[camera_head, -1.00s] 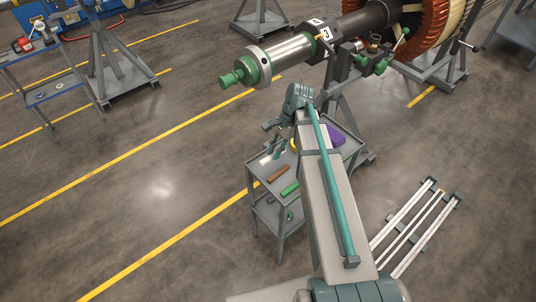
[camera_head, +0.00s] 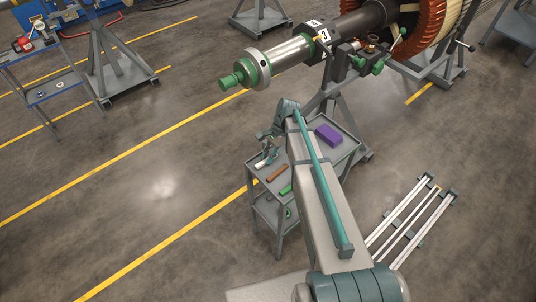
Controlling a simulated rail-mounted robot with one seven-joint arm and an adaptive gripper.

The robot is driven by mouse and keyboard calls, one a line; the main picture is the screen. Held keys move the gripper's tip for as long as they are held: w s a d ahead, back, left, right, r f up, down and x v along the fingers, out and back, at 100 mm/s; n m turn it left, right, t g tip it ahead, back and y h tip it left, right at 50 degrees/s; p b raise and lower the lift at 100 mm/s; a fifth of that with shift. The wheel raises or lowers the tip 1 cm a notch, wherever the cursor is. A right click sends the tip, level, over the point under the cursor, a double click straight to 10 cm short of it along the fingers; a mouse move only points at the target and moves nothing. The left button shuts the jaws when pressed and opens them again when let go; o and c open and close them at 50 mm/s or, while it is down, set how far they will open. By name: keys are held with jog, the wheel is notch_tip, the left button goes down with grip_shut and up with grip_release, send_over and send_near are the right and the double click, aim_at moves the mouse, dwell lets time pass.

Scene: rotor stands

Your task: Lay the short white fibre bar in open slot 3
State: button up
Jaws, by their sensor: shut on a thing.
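My gripper (camera_head: 267,154) is over the left side of a small grey cart, small in the view and partly hidden by my own wrist. It is shut on what looks like the short white fibre bar (camera_head: 261,163), a small white piece at its fingertips. I cannot tell whether the bar touches the cart top. The rotor shaft lies across the top of the view, with a white label 3 (camera_head: 324,35) on its dark section and another label above it. The slot at label 3 is too small to make out.
The cart (camera_head: 345,149) also bears a brown bar (camera_head: 277,173), a green bar (camera_head: 286,189) and a purple block (camera_head: 328,135). The rotor stand (camera_head: 335,100) rises behind the cart. Long pale rails (camera_head: 400,226) lie at the right.

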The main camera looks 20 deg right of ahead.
jog(key=shift+f, duration=0.1)
jog(key=o, duration=0.4)
jog(key=shift+f, duration=0.1)
jog(key=o, duration=0.4)
jog(key=shift+o, duration=0.2)
jog(key=b+v, duration=0.3)
jog(key=v, duration=0.9)
jog(key=shift+r+b, duration=0.25)
jog(key=shift+b, duration=0.05)
jog(key=shift+a, duration=0.15)
